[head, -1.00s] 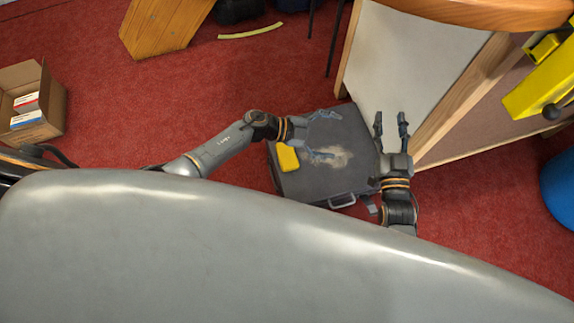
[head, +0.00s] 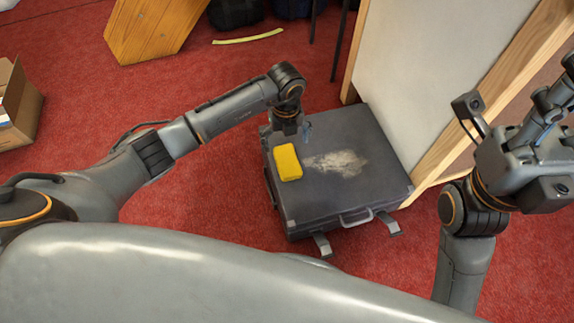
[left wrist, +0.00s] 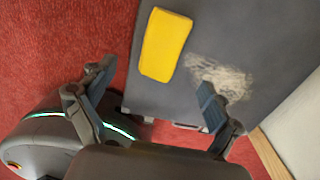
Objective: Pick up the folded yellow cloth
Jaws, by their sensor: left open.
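The folded yellow cloth (head: 288,162) lies flat on the left part of a dark grey case (head: 365,190). In the left wrist view the cloth (left wrist: 166,44) is near the top centre, beyond my fingertips and touched by neither. My left gripper (head: 303,130) points down over the case, just behind the cloth; its fingers are mostly hidden by the wrist in the head view. In the left wrist view this gripper (left wrist: 154,92) is open and empty, with its fingers wide apart. My right gripper (head: 555,100) is raised at the right edge, partly cut off.
The case has a pale scuffed patch (head: 337,163) and a front handle (head: 356,218). A white panel with a wooden edge (head: 455,140) stands close behind it on the right. A cardboard box (head: 20,108) sits at far left. Red carpet is clear left of the case.

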